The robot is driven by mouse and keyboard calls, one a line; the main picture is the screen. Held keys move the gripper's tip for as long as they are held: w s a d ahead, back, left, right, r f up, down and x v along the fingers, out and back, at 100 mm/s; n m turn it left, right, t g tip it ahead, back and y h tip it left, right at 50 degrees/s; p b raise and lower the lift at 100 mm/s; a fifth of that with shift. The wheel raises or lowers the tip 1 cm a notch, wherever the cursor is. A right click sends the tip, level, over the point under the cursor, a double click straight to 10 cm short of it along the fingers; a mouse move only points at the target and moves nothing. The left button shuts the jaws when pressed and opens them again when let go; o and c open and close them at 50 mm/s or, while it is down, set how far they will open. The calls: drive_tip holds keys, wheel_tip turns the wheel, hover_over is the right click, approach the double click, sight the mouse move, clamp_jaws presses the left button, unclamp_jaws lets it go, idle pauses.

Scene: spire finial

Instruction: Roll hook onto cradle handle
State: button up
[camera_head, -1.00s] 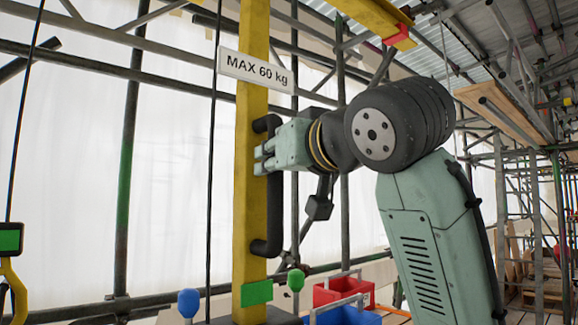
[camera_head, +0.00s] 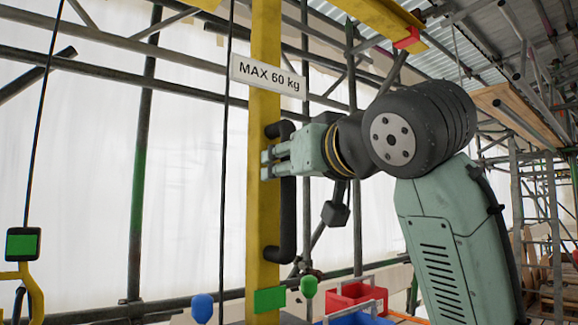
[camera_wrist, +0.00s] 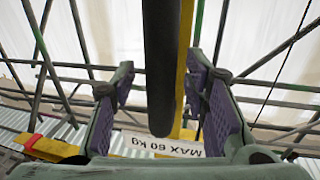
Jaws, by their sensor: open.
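A black bar handle (camera_head: 288,215) stands upright on a yellow post (camera_head: 264,120). My gripper (camera_head: 270,163) is open at the upper part of this handle, its fingers reaching across it. In the wrist view the black handle (camera_wrist: 160,70) runs between my two purple-padded fingers (camera_wrist: 160,100), with visible gaps on both sides. At the left edge, a yellow curved piece (camera_head: 36,296), perhaps the hook, is below a black block with a green face (camera_head: 22,244) on a dark line. It is cut off by the frame. I cannot tell which part is the cradle handle.
A "MAX 60 kg" sign (camera_head: 268,75) is on the post above my gripper. A green block (camera_head: 269,299), blue knob (camera_head: 202,308) and green knob (camera_head: 308,287) are low down. Red (camera_head: 357,296) and blue bins stand right of them. Scaffold poles surround the area.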

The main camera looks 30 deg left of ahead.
drive_tip(key=v, duration=1.1)
drive_tip(key=shift+s+d, duration=0.25)
drive_tip(key=shift+d, duration=0.05)
